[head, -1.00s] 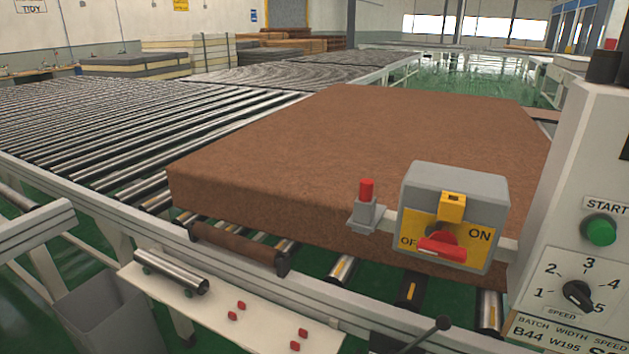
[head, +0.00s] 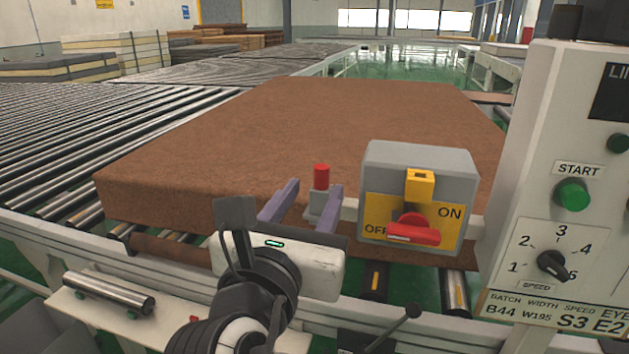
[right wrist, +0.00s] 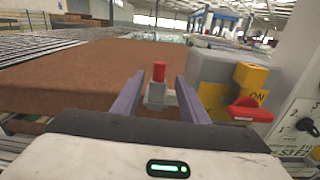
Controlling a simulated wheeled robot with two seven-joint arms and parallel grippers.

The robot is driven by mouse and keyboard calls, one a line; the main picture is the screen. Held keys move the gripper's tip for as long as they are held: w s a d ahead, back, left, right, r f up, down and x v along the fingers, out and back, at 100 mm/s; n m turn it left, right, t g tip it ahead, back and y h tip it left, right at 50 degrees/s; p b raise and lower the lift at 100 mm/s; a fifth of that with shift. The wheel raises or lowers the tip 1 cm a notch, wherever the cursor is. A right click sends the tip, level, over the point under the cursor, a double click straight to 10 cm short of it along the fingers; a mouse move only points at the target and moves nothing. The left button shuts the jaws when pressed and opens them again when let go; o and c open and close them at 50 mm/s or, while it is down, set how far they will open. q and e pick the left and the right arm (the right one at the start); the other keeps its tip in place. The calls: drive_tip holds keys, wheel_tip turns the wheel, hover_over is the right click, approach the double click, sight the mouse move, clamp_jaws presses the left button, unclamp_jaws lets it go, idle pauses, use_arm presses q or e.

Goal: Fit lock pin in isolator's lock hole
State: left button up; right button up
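The isolator (head: 420,200) is a grey box with a yellow OFF/ON plate and a red rotary handle (head: 414,229), which lies near horizontal. A yellow block (head: 419,186), apparently the lock hole part, sits above the handle. The red-topped lock pin (head: 321,176) stands upright in a grey holder (head: 323,201) left of the isolator. It also shows in the right wrist view (right wrist: 159,71). My right gripper (head: 308,196) is open, its purple fingers pointing toward the pin and holder. In the right wrist view the pin shows between the fingers, apparently beyond their tips. My left gripper is out of view.
A brown mattress (head: 300,130) lies on the roller conveyor behind the isolator. The control panel (head: 560,190) with START button and speed knob stands to the right. A metal roller (head: 108,293) lies on the white shelf, and a black-knobbed lever (head: 412,312) rises below the isolator.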

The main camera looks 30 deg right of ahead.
sight(325, 177)
drive_tip(key=shift+w+d+r, duration=0.1)
drive_tip(key=shift+d+r, duration=0.15)
drive_tip(key=x, duration=0.3)
drive_tip(key=shift+w+d+r, duration=0.1)
drive_tip(key=shift+d, duration=0.2)
drive_tip(key=shift+w+x, duration=0.2)
drive_tip(key=shift+x, duration=2.85)
drive_tip(key=shift+a, duration=0.25)
clamp_jaws()
